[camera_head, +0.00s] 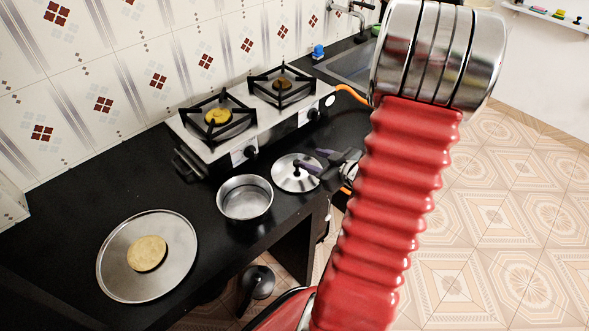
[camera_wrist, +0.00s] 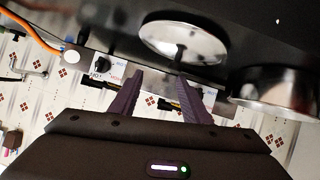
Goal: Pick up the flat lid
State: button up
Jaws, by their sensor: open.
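The flat lid (camera_head: 290,176) is a round silver disc with a dark knob on top, lying on the black counter in front of the stove. It also shows in the wrist view (camera_wrist: 172,40), with the knob pointing toward my fingers. My gripper (camera_head: 312,162) is just right of the lid's knob in the head view, its dark fingers reaching over the lid. In the wrist view my gripper (camera_wrist: 157,80) is open, with the end of the knob near the gap between the fingertips. Contact cannot be told. Nothing is held.
A silver pot (camera_head: 245,212) stands left of the lid, close to it. A two-burner stove (camera_head: 232,152) is behind, with an orange hose at its right. A large round plate (camera_head: 117,277) with a flatbread (camera_head: 147,254) lies at the left.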

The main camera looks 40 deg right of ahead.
jog(key=shift+m+t+y, duration=0.3)
jog(key=shift+t+y, duration=0.5)
jog(key=s, duration=0.1)
jog(key=s+f, duration=0.1)
jog(key=s+a+f, duration=0.1)
jog(key=shift+s, duration=0.2)
jog(key=shift+s+a+r, duration=0.1)
jog(key=shift+s+a, duration=0.1)
jog(key=shift+s, duration=0.05)
send_near(289, 163)
jog(key=shift+w, duration=2.15)
jog(key=shift+x, duration=2.6)
jog(key=shift+a, duration=0.1)
jog(key=shift+c, duration=0.4)
grip_shut()
